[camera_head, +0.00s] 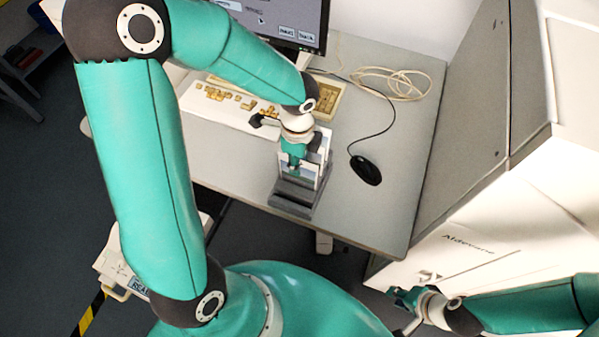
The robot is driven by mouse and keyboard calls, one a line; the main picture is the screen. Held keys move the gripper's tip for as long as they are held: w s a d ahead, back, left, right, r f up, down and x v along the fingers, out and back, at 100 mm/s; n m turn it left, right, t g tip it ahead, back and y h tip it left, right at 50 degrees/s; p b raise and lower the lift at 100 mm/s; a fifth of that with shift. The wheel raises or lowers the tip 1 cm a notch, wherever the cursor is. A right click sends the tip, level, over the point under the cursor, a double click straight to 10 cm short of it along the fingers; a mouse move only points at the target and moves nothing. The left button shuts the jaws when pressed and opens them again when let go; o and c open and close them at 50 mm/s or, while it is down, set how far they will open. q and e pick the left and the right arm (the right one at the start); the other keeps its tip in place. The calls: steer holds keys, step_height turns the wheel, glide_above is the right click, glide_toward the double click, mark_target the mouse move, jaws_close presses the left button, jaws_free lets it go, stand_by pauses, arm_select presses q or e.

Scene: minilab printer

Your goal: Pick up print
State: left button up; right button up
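My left gripper (296,160) points down at the front of the desk, over a small grey stand (292,199). Pale upright pieces (322,165) rise from the stand beside the gripper, and I cannot tell whether one of them is the print. The gripper's fingers are partly hidden and small, so I cannot tell whether they are open or hold anything. My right gripper (408,298) is low at the right, off the desk, in front of a white machine. Its fingers are too small to judge.
A white printer-like machine (465,250) stands at the right. The desk around the mouse is clear.

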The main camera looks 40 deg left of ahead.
arm_select(q)
jaws_close()
stand_by(0.3)
steer(key=shift+r, duration=0.15)
step_height(320, 180, up, 20)
stand_by(0.6)
steer(key=shift+f, duration=0.2)
